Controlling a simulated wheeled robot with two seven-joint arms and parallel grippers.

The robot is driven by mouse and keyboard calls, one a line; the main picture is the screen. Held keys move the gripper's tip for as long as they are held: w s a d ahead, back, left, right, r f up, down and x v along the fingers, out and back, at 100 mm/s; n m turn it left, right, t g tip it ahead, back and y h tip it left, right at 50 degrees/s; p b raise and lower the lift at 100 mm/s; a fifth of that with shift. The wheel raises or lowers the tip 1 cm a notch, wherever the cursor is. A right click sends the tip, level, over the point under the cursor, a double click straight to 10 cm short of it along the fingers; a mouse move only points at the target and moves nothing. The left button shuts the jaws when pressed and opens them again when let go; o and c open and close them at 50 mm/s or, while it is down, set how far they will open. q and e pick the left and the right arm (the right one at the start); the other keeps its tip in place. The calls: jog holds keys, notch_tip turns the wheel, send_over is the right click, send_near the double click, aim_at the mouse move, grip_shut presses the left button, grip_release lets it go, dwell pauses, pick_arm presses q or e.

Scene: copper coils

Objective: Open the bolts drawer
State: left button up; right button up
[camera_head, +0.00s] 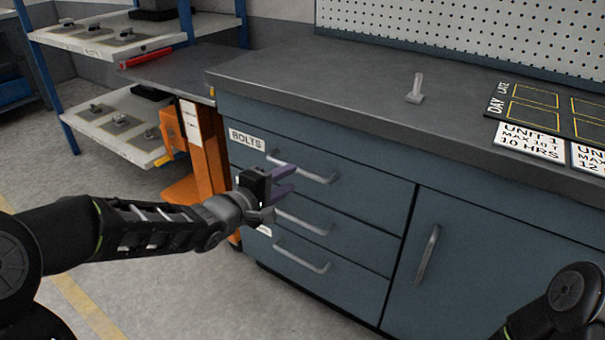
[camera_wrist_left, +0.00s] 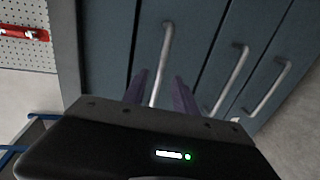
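The bolts drawer (camera_head: 345,180) is the top drawer of the blue cabinet, with a white "BOLTS" label (camera_head: 247,140) at its left end. Its front looks flush with the cabinet. Its metal bar handle (camera_head: 310,174) is partly near my left gripper (camera_head: 288,180), whose purple fingers are apart and point at the drawer front. In the left wrist view, the handle (camera_wrist_left: 166,48) shows between the two open fingertips (camera_wrist_left: 160,88). I cannot tell whether the fingers touch it. My right gripper is out of view; only part of that arm shows at lower right.
Two lower drawers have handles (camera_head: 303,221) (camera_head: 301,257), and a cupboard door (camera_head: 450,260) is to their right. The grey worktop (camera_head: 340,85) holds a small metal stand (camera_head: 415,90). An orange stand (camera_head: 205,150) and a shelf rack (camera_head: 110,120) are at left.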

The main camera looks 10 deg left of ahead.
aim_at(300, 173)
pick_arm(q)
jog(key=b+x, duration=0.3)
jog(key=x, duration=0.4)
jog(key=shift+c, duration=0.3)
grip_shut()
dwell(1.0)
